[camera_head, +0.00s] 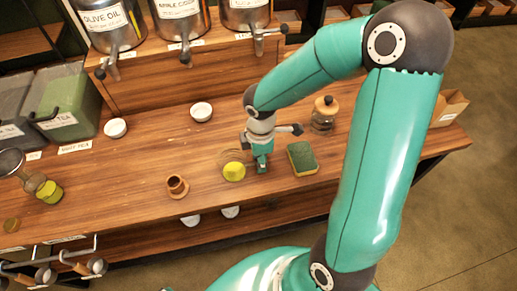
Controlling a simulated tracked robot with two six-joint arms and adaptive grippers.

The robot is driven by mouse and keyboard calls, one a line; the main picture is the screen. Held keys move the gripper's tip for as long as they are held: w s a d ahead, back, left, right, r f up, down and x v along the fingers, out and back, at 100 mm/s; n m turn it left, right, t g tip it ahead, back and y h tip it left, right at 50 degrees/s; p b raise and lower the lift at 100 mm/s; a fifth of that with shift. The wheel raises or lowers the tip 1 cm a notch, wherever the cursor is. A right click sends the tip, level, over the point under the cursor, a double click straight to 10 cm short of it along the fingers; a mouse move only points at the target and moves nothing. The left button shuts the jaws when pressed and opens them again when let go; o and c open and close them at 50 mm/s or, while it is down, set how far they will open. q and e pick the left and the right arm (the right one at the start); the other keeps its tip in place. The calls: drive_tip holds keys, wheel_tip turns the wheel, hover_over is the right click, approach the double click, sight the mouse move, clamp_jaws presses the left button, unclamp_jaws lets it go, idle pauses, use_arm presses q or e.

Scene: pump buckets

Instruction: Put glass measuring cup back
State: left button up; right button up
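A clear, faint glass vessel (234,156), which looks like the measuring cup, stands near the middle of the wooden counter. A yellow round patch (234,172) shows at its base; I cannot tell whether it is the cup's content or a separate item. My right gripper (262,165) points down just to the right of the glass, low over the counter. Its fingers are small and seen from above, so I cannot tell whether they are open, shut or touching the glass. My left gripper is not in view.
A green and yellow sponge (302,159) lies close right of the gripper. A corked glass jar (324,115) stands behind it. A brown cup (178,186) sits to the left. White bowls (201,111) and labelled metal dispensers (180,22) are at the back.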

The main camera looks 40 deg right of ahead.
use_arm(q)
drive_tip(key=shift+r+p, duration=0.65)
use_arm(e)
wheel_tip(320, 180, up, 12)
drive_tip(key=shift+s, duration=0.1)
